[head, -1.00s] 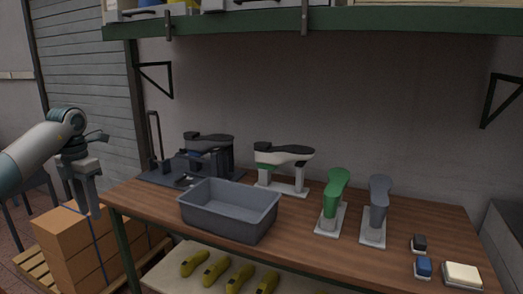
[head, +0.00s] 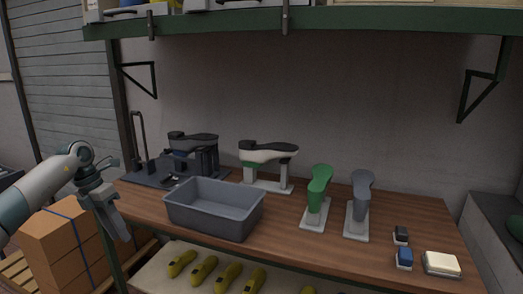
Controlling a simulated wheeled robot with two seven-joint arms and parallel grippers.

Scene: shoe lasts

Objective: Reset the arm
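My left gripper (head: 112,220) is at the left of the head view, off the left end of the wooden workbench (head: 280,222). It points down and slightly right, with nothing seen in it. Its fingers look close together, and I cannot tell whether they are open or shut. It is apart from the grey bin (head: 212,222) on the bench. My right gripper is not in view.
On the bench stand a dark last on a fixture (head: 192,138), a white-and-black last (head: 268,152), a green last (head: 319,180) and a grey last (head: 361,185). Small blocks lie at the right. Cardboard boxes (head: 62,250) stand below my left gripper.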

